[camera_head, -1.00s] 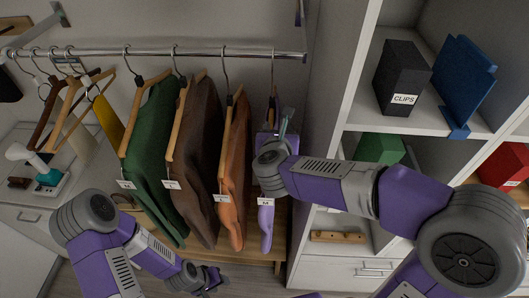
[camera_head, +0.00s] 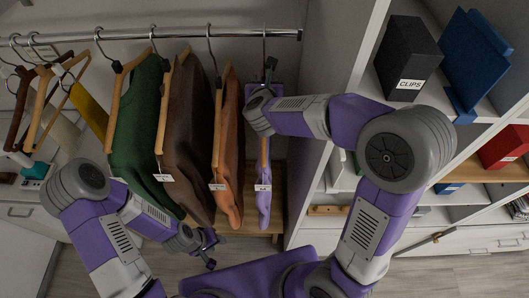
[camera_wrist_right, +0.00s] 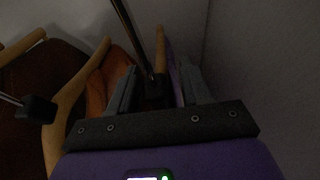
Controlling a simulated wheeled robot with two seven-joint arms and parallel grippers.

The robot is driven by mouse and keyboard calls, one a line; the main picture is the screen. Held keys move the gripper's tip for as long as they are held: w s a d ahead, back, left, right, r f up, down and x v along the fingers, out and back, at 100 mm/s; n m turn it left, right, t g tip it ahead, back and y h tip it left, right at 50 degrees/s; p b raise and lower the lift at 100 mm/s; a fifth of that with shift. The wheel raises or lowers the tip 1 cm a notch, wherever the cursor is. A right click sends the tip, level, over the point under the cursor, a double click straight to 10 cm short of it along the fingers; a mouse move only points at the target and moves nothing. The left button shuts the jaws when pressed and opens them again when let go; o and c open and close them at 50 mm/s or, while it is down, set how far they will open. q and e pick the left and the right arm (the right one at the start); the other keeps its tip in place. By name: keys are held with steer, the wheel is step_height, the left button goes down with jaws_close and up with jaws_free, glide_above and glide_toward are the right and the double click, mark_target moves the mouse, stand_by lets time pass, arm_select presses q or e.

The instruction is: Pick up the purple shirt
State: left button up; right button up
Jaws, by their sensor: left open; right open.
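The purple shirt (camera_head: 264,205) hangs on a wooden hanger at the right end of the rail, with a white tag on its front. Its upper part is partly hidden by my right arm. My right gripper (camera_head: 268,75) is open at the top of that hanger, below the rail. In the right wrist view, the fingers of my right gripper (camera_wrist_right: 157,80) stand on either side of the hanger's dark collar (camera_wrist_right: 155,92), and a strip of purple cloth shows beside the wooden part. My left gripper (camera_head: 214,250) is open and empty, low in front of the hanging clothes.
An orange garment (camera_head: 229,170) hangs just left of the shirt, then a brown (camera_head: 190,140) and a green one (camera_head: 140,130). The metal rail (camera_head: 180,36) runs above. A white cubby wall (camera_head: 325,120) stands close on the right. Empty hangers (camera_head: 40,100) hang far left.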

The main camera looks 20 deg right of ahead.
steer(key=shift+c, duration=0.2)
jaws_close()
arm_select(q)
steer(key=shift+r, duration=0.1)
arm_select(e)
steer(key=shift+r, duration=0.2)
